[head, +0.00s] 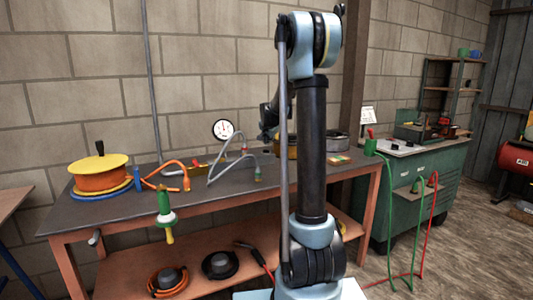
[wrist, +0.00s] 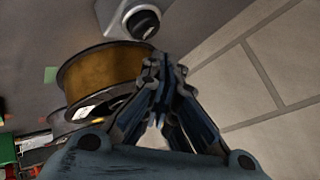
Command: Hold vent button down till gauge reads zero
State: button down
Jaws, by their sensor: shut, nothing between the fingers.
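The round white gauge (head: 223,129) stands at the back of the workbench (head: 215,202), against the wall. Its needle is too small to read. In the wrist view, a pale grey box with a black round knob (wrist: 142,22) sits on the bench top; I cannot tell whether this is the vent button. My gripper (wrist: 160,66) is shut and empty, its tips close to the edge of a brown spool (wrist: 98,76) in the picture and apart from the knob. In the head view my arm hides most of the gripper and that part of the bench.
A yellow-orange reel (head: 100,175) and a looped grey hose (head: 220,164) lie on the bench left of my arm. A green cabinet (head: 430,165) with hanging hoses stands right. The block wall is close behind the bench.

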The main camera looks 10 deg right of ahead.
jog(key=shift+f, duration=0.6)
jog(key=shift+s+f, duration=0.1)
jog(key=shift+f, duration=0.75)
dwell(4.7)
jog(key=shift+r, duration=0.95)
jog(key=shift+r, duration=2.5)
